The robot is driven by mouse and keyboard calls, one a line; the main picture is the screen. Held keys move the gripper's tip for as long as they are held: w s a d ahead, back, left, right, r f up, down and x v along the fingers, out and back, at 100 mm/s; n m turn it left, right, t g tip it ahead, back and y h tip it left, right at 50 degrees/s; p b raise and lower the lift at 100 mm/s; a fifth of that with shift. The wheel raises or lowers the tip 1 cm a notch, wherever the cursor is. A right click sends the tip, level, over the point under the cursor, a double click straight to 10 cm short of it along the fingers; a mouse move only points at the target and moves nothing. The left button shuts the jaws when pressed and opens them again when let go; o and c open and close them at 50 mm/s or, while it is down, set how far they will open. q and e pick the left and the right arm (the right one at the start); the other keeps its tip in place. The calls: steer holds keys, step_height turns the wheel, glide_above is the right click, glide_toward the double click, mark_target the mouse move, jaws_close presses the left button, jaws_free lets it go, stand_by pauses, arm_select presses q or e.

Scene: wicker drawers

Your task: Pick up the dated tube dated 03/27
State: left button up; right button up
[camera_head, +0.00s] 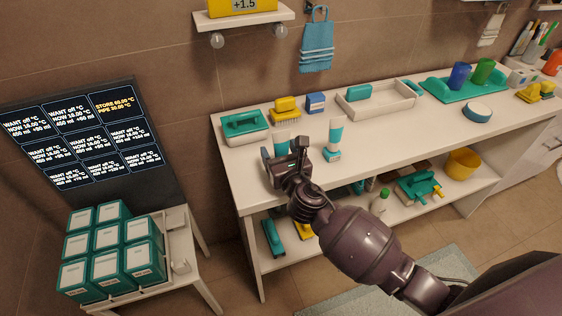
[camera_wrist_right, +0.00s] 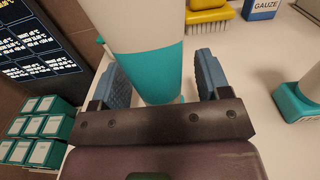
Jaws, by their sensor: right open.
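Two white-and-teal tubes stand on the white bench top. One tube (camera_head: 281,142) is partly hidden behind my right gripper (camera_head: 284,158); the other tube (camera_head: 334,133) stands upright to its right on a teal base. In the right wrist view the nearer tube (camera_wrist_right: 150,68) stands between the two blue finger pads of my right gripper, which is open around it. A gap shows on the right side; contact on the left is unclear. The other tube's base (camera_wrist_right: 298,102) shows at the right edge. No date can be read on either tube. My left gripper is not in view.
The bench (camera_head: 235,157) also holds a teal-lidded box (camera_head: 245,127), a yellow brush (camera_head: 287,111), a blue gauze box (camera_head: 316,103) and a white tray (camera_head: 405,97). A dark display (camera_head: 90,140) and several teal boxes (camera_head: 105,245) are at the left.

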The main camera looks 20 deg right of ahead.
steer(key=shift+w, duration=0.4)
steer(key=c, duration=1.1)
